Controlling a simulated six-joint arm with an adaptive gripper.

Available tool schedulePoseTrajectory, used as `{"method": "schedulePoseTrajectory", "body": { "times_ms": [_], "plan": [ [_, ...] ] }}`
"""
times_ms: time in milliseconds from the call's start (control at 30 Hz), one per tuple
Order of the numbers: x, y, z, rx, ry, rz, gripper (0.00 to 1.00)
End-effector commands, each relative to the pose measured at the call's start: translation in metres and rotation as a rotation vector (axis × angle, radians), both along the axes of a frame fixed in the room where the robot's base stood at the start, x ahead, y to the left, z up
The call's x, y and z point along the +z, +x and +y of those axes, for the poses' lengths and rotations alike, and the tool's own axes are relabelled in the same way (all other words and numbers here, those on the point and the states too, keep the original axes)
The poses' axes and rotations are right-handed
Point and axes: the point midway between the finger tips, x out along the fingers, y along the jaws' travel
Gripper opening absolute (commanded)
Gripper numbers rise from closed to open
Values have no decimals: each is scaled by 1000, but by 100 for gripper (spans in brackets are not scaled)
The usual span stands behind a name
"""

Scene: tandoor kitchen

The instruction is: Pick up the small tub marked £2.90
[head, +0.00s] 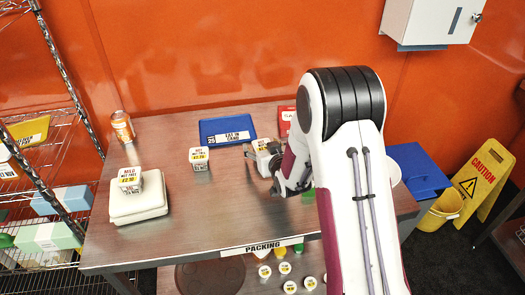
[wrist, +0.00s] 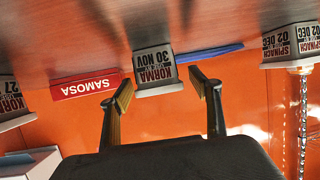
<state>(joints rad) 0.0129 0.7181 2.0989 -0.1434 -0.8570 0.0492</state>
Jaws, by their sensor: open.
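Small white tubs with price labels stand on the packing table (head: 180,240). One tub (head: 264,146) is at my gripper (head: 262,168), which partly covers it. A second tub (head: 200,158) stands alone to its left, and a third (head: 130,180) sits on a white box at far left. The yellow price strips are too small for me to read surely. In the wrist view, which looks upside down, a tub marked KORMA 30 NOV (wrist: 154,68) lies between the open fingertips (wrist: 164,90), with a gap each side. No price shows on that face.
A can (head: 122,127) stands at back left. The table's front middle is clear.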

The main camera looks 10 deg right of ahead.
Motion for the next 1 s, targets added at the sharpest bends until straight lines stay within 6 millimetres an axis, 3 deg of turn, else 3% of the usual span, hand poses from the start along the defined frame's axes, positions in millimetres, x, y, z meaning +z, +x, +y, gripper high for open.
{"method": "schedulePoseTrajectory", "body": {
  "times_ms": [633,667,833,1000],
  "plan": [
    [-3,6,1,0,0,1,63],
    [-3,6,1,0,0,1,60],
    [-3,6,1,0,0,1,17],
    [-2,6,1,0,0,0,17]
  ]
}}
